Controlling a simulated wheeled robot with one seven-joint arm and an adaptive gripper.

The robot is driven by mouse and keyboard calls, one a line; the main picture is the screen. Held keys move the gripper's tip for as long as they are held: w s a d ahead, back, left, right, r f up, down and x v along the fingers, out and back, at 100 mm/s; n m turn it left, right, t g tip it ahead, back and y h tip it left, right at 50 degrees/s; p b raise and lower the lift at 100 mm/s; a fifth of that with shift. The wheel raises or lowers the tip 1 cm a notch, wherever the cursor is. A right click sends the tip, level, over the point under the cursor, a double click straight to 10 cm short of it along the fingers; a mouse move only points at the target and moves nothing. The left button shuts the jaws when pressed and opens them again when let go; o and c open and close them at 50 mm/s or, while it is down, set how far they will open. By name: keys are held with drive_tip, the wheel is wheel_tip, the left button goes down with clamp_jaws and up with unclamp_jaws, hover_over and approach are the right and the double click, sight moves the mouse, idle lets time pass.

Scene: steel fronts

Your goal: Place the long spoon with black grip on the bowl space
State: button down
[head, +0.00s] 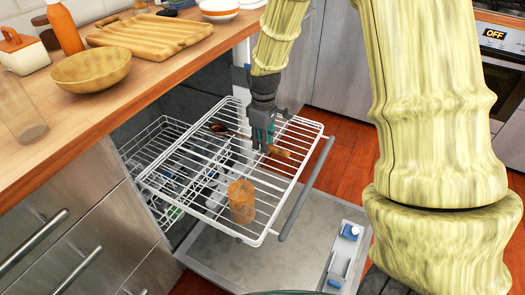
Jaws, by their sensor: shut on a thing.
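A long spoon-like utensil (219,128) lies across the pulled-out upper dishwasher rack (317,128), dark at its left end and light brown at its right end. My gripper (262,143) points down over the rack and is shut on the utensil near its middle. The fingers hide that part. I cannot tell whether the utensil touches the wires. No marked bowl space can be made out; the wire rack is largely bare around the utensil. A wooden bowl (91,70) stands on the counter.
An orange-brown cup (241,201) stands at the rack's front. The counter (130,91) holds a wooden tray (150,34), an orange bottle (65,28) and a clear glass (20,110).

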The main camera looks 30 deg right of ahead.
drive_tip(key=shift+f+b, duration=0.4)
drive_tip(key=shift+f, duration=1.45)
drive_tip(key=shift+f, duration=0.1)
drive_tip(key=c, duration=1.3)
unclamp_jaws()
wheel_tip(320, 180, up, 12)
drive_tip(key=p, duration=0.3)
drive_tip(key=shift+s+d, duration=0.1)
